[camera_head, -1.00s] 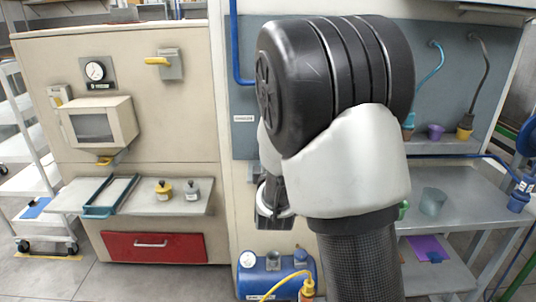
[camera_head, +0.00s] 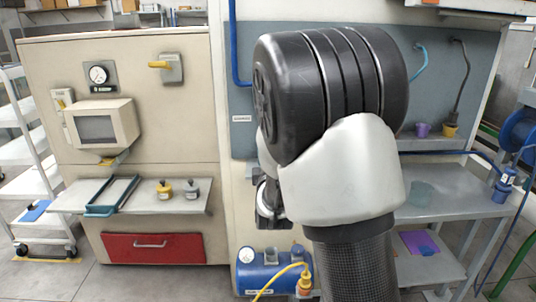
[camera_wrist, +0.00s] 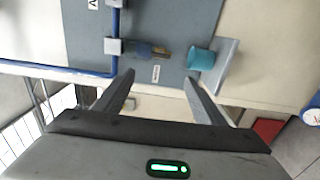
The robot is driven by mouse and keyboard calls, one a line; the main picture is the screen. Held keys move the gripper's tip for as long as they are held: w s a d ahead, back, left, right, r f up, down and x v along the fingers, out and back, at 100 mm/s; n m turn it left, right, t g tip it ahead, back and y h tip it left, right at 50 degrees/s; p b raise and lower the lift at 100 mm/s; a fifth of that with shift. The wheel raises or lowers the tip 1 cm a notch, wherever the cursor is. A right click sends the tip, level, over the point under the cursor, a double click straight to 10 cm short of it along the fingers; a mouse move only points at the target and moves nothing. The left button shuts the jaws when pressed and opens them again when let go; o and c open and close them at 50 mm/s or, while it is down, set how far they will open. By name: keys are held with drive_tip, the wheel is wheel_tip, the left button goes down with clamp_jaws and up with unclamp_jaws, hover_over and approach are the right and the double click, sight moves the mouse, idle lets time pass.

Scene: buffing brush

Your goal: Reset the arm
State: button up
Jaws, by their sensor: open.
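My arm fills the middle of the head view, its black elbow raised in front of the grey wall panel (camera_head: 244,140). My gripper (camera_head: 268,205) shows only partly there, behind the white arm link. In the wrist view my gripper (camera_wrist: 158,78) has its two fingers spread wide with nothing between them. Beyond the fingertips lie the grey panel, a teal cup (camera_wrist: 201,59) on a small ledge, and a small blue and brass fitting (camera_wrist: 153,51). I cannot make out a buffing brush.
A blue tank (camera_head: 272,272) with a yellow hose stands on the floor below my gripper. A shelf (camera_head: 75,196) at left holds a teal frame and two small weights. A grey bench (camera_head: 455,195) stands at right. A blue pipe (camera_wrist: 60,69) crosses the wrist view.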

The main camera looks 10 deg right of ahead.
drive_tip(key=s+a+m+g+y, duration=0.2)
drive_tip(key=s+m+g, duration=0.5)
drive_tip(key=s, duration=1.2)
drive_tip(key=s+a+m+g+y, duration=0.15)
drive_tip(key=s+m+g, duration=0.55)
drive_tip(key=s, duration=1.1)
wheel_tip(320, 180, up, 16)
drive_tip(key=m+t+p, duration=0.2)
drive_tip(key=p, duration=1.3)
drive_tip(key=shift+w+a+p, duration=0.15)
drive_tip(key=shift+a+p, duration=0.15)
